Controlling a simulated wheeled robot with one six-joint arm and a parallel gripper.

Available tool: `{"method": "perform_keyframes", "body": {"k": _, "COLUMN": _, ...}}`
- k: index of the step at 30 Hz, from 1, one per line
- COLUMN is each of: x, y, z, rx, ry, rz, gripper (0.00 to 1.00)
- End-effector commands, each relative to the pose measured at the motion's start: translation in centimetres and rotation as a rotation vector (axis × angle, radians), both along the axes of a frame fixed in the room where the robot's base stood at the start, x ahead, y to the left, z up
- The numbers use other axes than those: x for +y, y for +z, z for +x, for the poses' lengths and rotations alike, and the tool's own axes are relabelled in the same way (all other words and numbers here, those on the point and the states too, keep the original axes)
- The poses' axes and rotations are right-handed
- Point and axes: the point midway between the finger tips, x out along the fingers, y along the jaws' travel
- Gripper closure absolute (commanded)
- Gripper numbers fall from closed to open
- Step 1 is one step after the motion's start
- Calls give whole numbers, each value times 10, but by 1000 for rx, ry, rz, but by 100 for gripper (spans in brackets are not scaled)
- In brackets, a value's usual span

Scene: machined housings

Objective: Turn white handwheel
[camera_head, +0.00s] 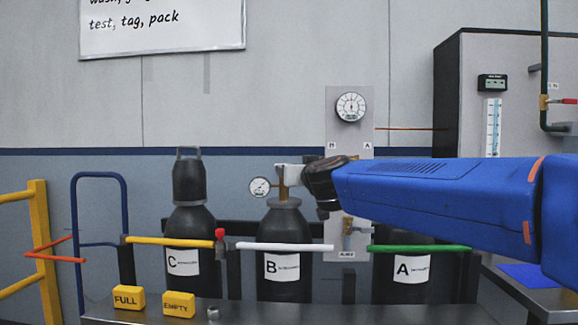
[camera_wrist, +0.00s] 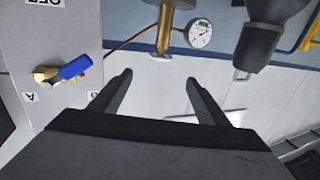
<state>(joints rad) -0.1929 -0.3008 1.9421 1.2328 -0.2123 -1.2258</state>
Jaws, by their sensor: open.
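Cylinder B (camera_head: 284,262) stands upright in the head view, dark, with a brass valve stem (camera_head: 282,190) and a round gauge (camera_head: 260,187) on top. A pale block (camera_head: 290,177) shows at the stem; I cannot tell whether it is the white handwheel or part of my gripper. In the wrist view, my gripper (camera_wrist: 158,77) is open and empty, its dark fingers apart. The brass stem (camera_wrist: 163,35) lies ahead of the gap, with the gauge (camera_wrist: 201,33) beside it.
Cylinder C (camera_head: 190,240) stands left and cylinder A (camera_head: 402,280) right, partly behind my blue arm. Yellow, white (camera_head: 285,246) and green bars cross in front. A panel with a blue-handled valve (camera_wrist: 75,66) is beside my gripper. A bench (camera_head: 270,311) is in front.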

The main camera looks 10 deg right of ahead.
Motion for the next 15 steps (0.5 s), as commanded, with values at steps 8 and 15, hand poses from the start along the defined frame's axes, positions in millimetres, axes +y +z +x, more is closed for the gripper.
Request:
{"method": "perform_keyframes", "body": {"k": 8, "x": 0, "y": -1, "z": 26, "rx": 3, "ry": 2, "rz": -1, "gripper": 31}}
{"method": "perform_keyframes", "body": {"k": 15, "x": 0, "y": -1, "z": 64, "rx": 2, "ry": 1, "rz": -1, "gripper": 31}}
